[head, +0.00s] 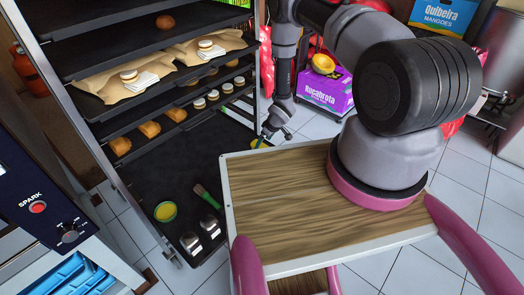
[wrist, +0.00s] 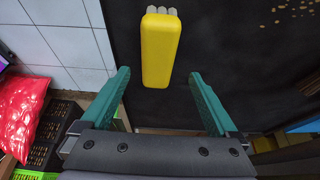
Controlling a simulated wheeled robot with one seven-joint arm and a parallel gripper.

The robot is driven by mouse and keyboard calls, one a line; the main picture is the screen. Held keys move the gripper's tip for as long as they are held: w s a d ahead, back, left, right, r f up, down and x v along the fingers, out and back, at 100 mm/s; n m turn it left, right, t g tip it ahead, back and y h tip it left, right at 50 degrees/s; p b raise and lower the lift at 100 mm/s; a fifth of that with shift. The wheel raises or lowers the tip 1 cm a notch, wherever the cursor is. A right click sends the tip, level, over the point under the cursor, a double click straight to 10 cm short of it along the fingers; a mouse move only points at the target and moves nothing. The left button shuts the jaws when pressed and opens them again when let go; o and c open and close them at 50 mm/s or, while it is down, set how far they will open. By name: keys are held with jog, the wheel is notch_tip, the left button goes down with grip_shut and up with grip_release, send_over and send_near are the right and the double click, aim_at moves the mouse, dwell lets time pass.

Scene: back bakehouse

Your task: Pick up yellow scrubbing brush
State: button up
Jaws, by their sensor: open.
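The yellow scrubbing brush (wrist: 162,50) lies on a dark tray (wrist: 225,35) in the wrist view, with pale bristle tufts at its far end. My gripper (wrist: 160,74) is open, its two teal fingers apart. The brush's near end appears between the fingertips, with a gap on each side; the height between them is hard to tell. In the head view my gripper (head: 266,134) hangs at the right end of the rack's lowest tray (head: 150,180). A small yellow patch beneath it looks like the brush, mostly hidden.
The lowest tray also holds a green-handled tool (head: 207,196), a round yellow-green item (head: 165,211) and two metal cups (head: 210,226). Trays of baked goods sit above. My wood-topped base fills the front middle. A red bag (wrist: 22,112) and dark crate lie left in the wrist view.

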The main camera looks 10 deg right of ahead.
aim_at(263, 146)
jog(key=shift+d+x, duration=0.15)
jog(key=shift+x, duration=1.2)
jog(key=shift+d+x, duration=0.2)
jog(key=shift+x, duration=1.15)
jog(key=shift+s+f, duration=0.1)
jog(key=shift+f, duration=0.3)
jog(key=shift+c, duration=0.3)
grip_shut()
